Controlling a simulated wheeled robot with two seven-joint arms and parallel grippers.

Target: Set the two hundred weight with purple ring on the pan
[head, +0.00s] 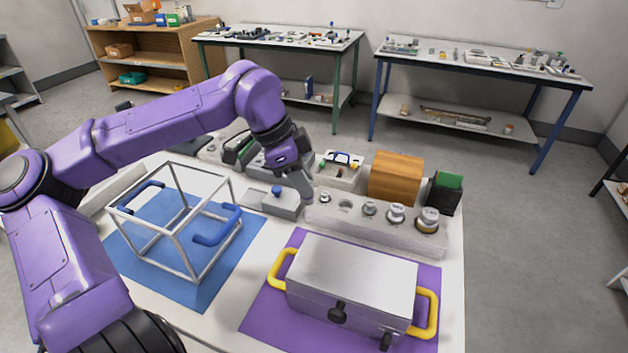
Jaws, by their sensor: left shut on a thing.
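My left gripper (305,194) points down just off the left end of the pale weight rack (390,237). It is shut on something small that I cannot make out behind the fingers. Several metal weights stand in the rack, among them a small one (325,197), a larger one (397,213) and one with a brownish lower part (428,218). One round spot (345,204) in the rack looks like an empty seat. I cannot pick out a purple ring on any weight. No pan shows clearly; the arm covers part of the table behind it. My right gripper is out of view.
A grey block with a blue knob (283,203) sits left of the rack. A wire frame with blue handles (178,253) stands on a blue mat. A metal box with yellow handles (352,275) stands on a purple mat. A wooden box (396,178) stands behind the rack.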

